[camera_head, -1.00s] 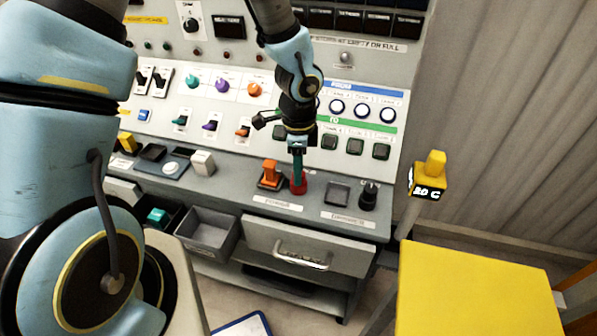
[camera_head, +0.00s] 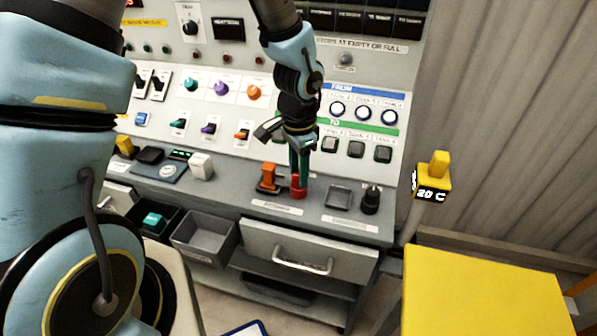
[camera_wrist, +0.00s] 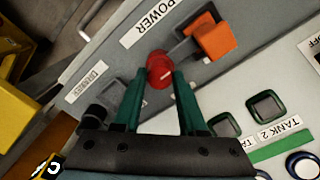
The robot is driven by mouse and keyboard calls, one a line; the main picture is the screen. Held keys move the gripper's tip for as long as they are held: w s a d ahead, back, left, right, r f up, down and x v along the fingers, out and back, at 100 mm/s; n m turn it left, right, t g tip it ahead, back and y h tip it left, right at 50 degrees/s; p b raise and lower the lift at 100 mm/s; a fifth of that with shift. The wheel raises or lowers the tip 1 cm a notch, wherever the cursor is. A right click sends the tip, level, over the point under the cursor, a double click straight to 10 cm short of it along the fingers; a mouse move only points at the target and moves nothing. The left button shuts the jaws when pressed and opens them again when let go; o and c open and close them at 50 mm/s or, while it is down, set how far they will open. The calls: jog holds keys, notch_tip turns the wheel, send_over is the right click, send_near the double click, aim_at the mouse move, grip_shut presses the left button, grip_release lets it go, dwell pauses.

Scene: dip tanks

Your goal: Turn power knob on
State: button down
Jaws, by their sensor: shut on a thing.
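The power knob (camera_head: 298,192) is a small red round knob on the console's front ledge, beside an orange lever switch (camera_head: 268,177). In the wrist view the red knob (camera_wrist: 159,70) sits near a label reading POWER (camera_wrist: 152,25), with a pale mark on its face. My gripper (camera_head: 299,174) points down from above at the knob. In the wrist view its two green fingers (camera_wrist: 160,80) are on either side of the red knob, shut on it. The fingers partly cover the knob's sides.
A black knob (camera_head: 370,198) and a square dark button (camera_head: 338,196) stand to the right on the ledge. A drawer with a handle (camera_head: 302,267) is below. A yellow surface (camera_head: 485,293) and a 20 C display (camera_head: 432,195) are at the right.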

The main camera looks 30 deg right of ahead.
dwell(0.4)
jog(key=shift+c, duration=2.3)
grip_release()
notch_tip(320, 180, up, 11)
jog(key=shift+b, duration=0.45)
jog(key=shift+f, duration=0.1)
